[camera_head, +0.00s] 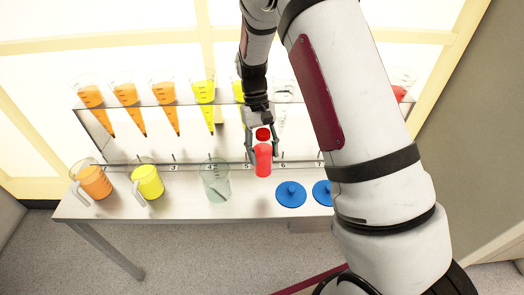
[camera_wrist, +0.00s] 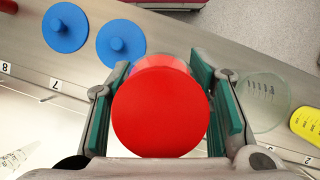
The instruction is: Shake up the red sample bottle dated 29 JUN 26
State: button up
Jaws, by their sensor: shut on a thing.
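My gripper (camera_head: 263,150) is shut on a red bottle (camera_head: 263,162), with one finger on each side of it. The bottle is over the front part of the counter, between the clear jug and the blue discs. In the wrist view, its round red top (camera_wrist: 160,113) fills the middle between the green-padded fingers of my gripper (camera_wrist: 160,100). No date label is readable. I cannot tell whether the bottle touches the counter.
The white counter (camera_head: 125,207) holds an orange jug (camera_head: 95,183), a yellow jug (camera_head: 150,183) and a clear jug (camera_head: 216,182). Two blue knobbed discs (camera_head: 290,195) lie to the right. Several orange and yellow cones (camera_head: 165,93) hang in a rack behind. My arm hides the right side.

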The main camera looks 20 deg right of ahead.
jog(key=shift+w+d, duration=1.15)
jog(key=shift+w, duration=2.25)
jog(key=s, duration=0.2)
jog(key=s+a, duration=0.1)
jog(key=s, duration=0.1)
jog(key=s+a, duration=0.1)
jog(key=s, duration=0.1)
jog(key=shift+s+a+r, duration=0.15)
jog(key=shift+s+a, duration=0.05)
jog(key=shift+s, duration=0.2)
jog(key=shift+d, duration=0.1)
jog(key=w+d, duration=0.2)
jog(key=w, duration=0.5)
jog(key=s, duration=0.2)
jog(key=s+a, duration=0.1)
jog(key=s, duration=0.2)
jog(key=s+a, duration=0.1)
jog(key=s, duration=0.1)
jog(key=shift+s+a, duration=0.1)
jog(key=shift+s, duration=0.05)
jog(key=shift+w, duration=0.2)
